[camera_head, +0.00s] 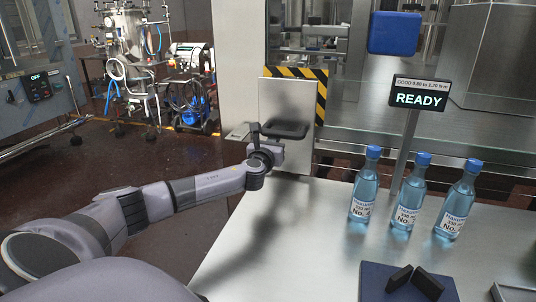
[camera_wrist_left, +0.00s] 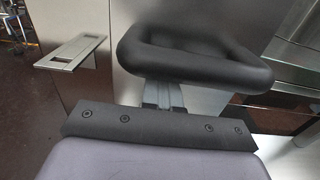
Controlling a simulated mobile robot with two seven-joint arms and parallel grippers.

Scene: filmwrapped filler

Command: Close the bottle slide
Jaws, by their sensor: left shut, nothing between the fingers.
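The bottle slide shows as a metal panel (camera_head: 286,104) with a black loop handle (camera_head: 286,130), in front of a yellow-and-black striped plate. Stripes show above it and along its right side. My left gripper (camera_head: 279,148) is shut and empty, just below and in front of the handle. In the left wrist view the handle (camera_wrist_left: 240,70) fills the top middle, and my shut fingers (camera_wrist_left: 163,96) are right at its lower bar. Whether they touch it I cannot tell. My right gripper is not in view.
Three blue-capped bottles (camera_head: 401,205) stand on the steel table (camera_head: 310,230), right of my left arm. A sign reading READY (camera_head: 418,99) stands behind them on a post. A blue pad (camera_head: 375,284) with two black blocks lies in front. The table's middle is clear.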

